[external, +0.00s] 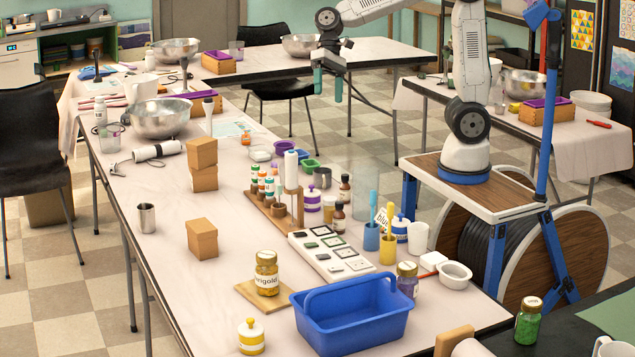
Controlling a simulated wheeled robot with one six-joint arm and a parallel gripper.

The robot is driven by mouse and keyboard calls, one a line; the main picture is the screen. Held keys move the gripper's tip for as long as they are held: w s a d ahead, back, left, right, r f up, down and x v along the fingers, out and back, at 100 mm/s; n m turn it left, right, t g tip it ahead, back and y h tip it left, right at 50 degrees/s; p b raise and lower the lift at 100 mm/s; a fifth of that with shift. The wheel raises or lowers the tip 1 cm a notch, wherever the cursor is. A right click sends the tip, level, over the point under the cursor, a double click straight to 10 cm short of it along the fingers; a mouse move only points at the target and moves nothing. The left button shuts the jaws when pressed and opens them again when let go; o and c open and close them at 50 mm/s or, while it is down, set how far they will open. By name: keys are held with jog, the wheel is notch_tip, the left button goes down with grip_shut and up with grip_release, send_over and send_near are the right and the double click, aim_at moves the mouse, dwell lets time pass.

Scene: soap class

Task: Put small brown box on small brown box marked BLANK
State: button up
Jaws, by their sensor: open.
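Two small brown boxes stand stacked on the long table, an upper box (202,152) resting on a lower box (204,179). Another small brown box (201,240) stands apart, nearer the camera, on the same table. I cannot read a BLANK mark on any of them. My gripper (331,90) has teal fingers, points down, and is open and empty. It hangs high in the air, up and to the right of the boxes, touching nothing.
A steel cup (147,218) stands left of the separate box. A wooden bottle rack (276,214), a white swatch tray (330,255), a marigold jar (266,273) and a blue basket (355,312) stand to the right. The table's left front is mostly clear.

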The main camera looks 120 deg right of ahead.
jog(key=s+a+f+n+g+h, duration=0.1)
jog(key=s+n, duration=0.5)
jog(key=s, duration=0.7)
jog(key=s+a+f+n+h, duration=0.3)
jog(key=s+a+n, duration=0.3)
jog(key=s, duration=0.7)
jog(key=shift+f+g+h, duration=0.15)
jog(key=shift+g+h, duration=0.25)
jog(key=shift+h, duration=0.5)
